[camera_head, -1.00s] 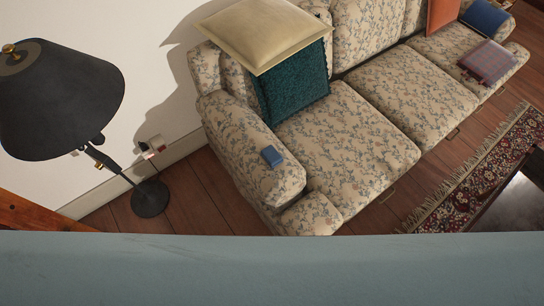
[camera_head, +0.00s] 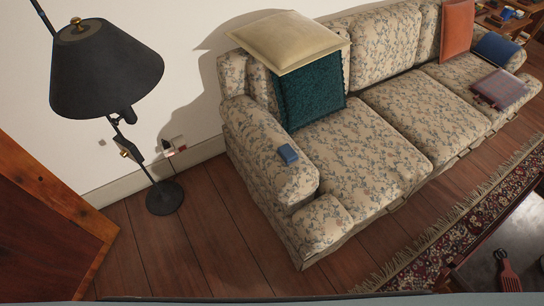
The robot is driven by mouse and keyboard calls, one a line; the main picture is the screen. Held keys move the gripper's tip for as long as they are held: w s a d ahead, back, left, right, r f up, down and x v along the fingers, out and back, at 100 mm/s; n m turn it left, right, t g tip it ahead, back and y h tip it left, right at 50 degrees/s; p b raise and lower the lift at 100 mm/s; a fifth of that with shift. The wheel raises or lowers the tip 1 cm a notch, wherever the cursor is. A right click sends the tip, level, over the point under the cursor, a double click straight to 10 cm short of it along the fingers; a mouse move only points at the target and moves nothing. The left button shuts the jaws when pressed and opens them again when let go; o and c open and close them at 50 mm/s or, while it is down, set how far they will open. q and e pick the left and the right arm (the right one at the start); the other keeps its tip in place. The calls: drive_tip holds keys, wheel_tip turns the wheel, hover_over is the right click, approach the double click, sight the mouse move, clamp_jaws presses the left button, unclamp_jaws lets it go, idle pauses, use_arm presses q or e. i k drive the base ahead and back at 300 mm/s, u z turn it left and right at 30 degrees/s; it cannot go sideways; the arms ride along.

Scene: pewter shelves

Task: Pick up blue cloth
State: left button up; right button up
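A small folded blue cloth (camera_head: 288,154) lies on the near left armrest of the floral sofa (camera_head: 370,145). It looks like a flat, compact block and nothing covers it. Neither my left nor my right gripper is in view, and nothing touches the cloth.
A black floor lamp (camera_head: 105,70) stands left of the sofa by the wall. A brown wooden piece (camera_head: 45,225) is at the lower left. A patterned rug (camera_head: 450,240) and dark table (camera_head: 510,250) with a red comb-like object (camera_head: 509,275) are at right. Wooden floor (camera_head: 215,245) between is clear.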

sight(287, 152)
drive_tip(key=u, duration=1.25)
drive_tip(key=i, duration=0.85)
drive_tip(key=z, duration=3.1)
